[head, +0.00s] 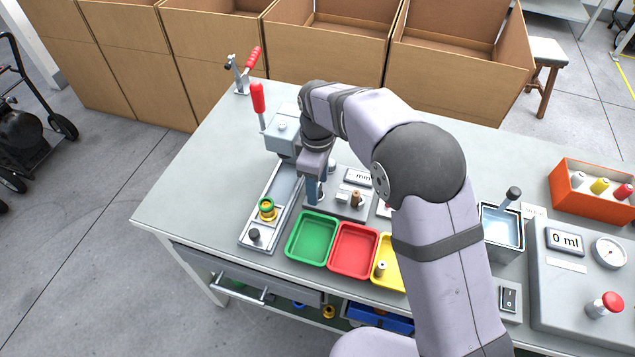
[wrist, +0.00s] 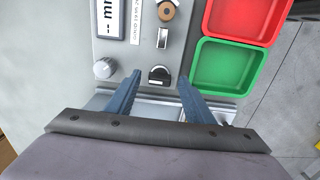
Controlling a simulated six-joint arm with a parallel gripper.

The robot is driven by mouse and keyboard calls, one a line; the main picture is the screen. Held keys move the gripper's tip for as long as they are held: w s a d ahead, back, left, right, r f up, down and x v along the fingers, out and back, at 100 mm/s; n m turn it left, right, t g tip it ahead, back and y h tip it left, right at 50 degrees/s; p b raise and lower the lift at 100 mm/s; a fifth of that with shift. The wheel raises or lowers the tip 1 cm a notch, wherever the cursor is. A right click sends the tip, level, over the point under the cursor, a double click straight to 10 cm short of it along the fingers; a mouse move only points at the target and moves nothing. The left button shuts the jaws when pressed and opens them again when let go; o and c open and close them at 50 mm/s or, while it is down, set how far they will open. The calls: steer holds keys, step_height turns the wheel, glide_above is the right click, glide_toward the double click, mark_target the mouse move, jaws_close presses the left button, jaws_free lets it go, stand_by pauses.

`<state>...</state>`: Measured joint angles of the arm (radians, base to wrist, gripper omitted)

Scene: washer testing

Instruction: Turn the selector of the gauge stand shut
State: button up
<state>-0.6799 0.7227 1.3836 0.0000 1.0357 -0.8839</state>
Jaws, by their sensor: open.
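The gauge stand is a grey panel with a "mm" display (head: 357,177), and its face also shows in the wrist view (wrist: 130,45). On it, a small black and silver piece (wrist: 159,77), likely the selector, lies between my fingertips in the picture. A round grey knob (wrist: 105,68) sits left of it. My gripper (wrist: 160,78) is open, with one blue finger on each side of the black piece. I cannot tell whether they touch it. In the head view my gripper (head: 316,191) points down at the stand's left end, and hides the selector.
A brown ringed post (wrist: 166,10) and a metal lever (wrist: 162,38) stand on the panel. Green (head: 311,238), red (head: 353,249) and yellow trays lie in front. A clamp rail (head: 267,222) with a yellow-green part is at left. An orange bin (head: 590,205) is at right.

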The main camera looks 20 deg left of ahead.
steer(key=shift+f, duration=0.25)
steer(key=c, duration=1)
steer(key=shift+c, duration=0.2)
steer(key=shift+m, duration=0.3)
steer(key=m+p, duration=0.2)
steer(key=m, duration=0.3)
steer(key=shift+r+p, duration=0.15)
steer(key=shift+p, duration=0.15)
steer(key=m+p, duration=0.1)
steer(key=m, duration=0.5)
steer(key=shift+p, duration=0.3)
steer(key=shift+m, duration=0.3)
